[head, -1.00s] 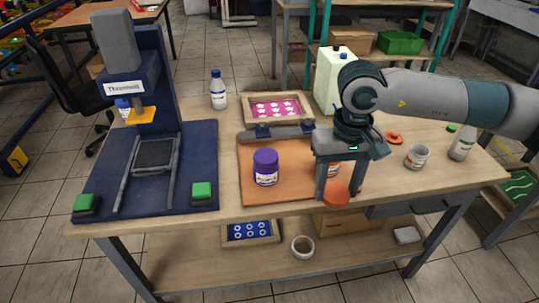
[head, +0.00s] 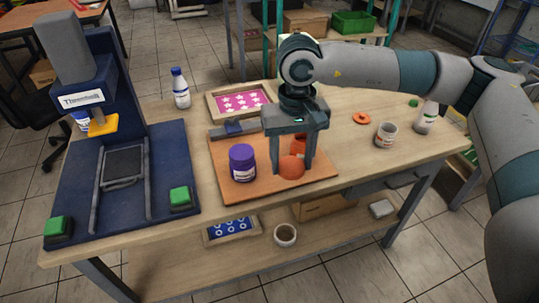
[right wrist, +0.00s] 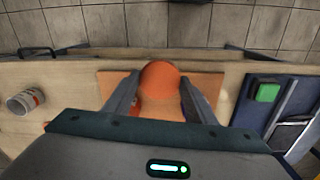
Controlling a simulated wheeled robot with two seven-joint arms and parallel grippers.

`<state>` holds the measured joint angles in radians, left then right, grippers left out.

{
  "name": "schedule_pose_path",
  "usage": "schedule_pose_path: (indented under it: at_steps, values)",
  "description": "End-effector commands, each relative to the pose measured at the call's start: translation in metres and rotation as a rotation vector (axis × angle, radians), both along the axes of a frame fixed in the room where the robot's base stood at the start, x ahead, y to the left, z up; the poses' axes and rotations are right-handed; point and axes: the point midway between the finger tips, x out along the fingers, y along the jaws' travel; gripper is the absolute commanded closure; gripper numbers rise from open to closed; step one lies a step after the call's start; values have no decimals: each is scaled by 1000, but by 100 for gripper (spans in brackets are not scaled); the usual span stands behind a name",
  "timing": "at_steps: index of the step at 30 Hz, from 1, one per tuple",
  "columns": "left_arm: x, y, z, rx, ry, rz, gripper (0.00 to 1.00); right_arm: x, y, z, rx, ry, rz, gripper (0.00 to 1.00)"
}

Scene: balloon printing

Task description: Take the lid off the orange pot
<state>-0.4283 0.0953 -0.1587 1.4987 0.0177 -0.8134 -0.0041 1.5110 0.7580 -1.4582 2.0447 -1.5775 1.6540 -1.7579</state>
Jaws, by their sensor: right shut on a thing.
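A rounded orange lid (head: 291,169) sits between the fingertips of my right gripper (head: 293,168), which is shut on it. It also shows between the fingers in the right wrist view (right wrist: 160,76). The orange pot (head: 300,145) shows behind the lid, partly hidden by the fingers, over the orange-brown board (head: 228,188). I cannot tell whether lid and pot touch. My left gripper is not in view.
A purple pot (head: 242,163) stands left of my right gripper on the board. A white pot (head: 386,135) and a flat orange ring-like piece (head: 361,118) are on the right. A blue press (head: 100,160) fills the left; a pink stencil frame (head: 241,100) lies behind.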

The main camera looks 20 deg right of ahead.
Motion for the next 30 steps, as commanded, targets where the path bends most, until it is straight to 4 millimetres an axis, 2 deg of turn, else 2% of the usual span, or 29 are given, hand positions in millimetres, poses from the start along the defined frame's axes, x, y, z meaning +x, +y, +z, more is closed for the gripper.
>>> schedule_pose_path:
  at_steps: [1,5,9,15,21,30]
  values:
    - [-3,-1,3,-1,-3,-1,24,11,4,9,3,4,-44,76]
    - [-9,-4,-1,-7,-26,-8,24,44,11,21,3,6,-204,76]
    - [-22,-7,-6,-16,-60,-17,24,85,17,32,3,10,-444,76]
    - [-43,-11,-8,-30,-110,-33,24,126,15,28,0,10,-789,76]
    - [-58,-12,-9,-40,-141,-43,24,141,10,15,-2,6,-996,76]
    - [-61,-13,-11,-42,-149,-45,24,144,8,10,0,1,-1044,76]
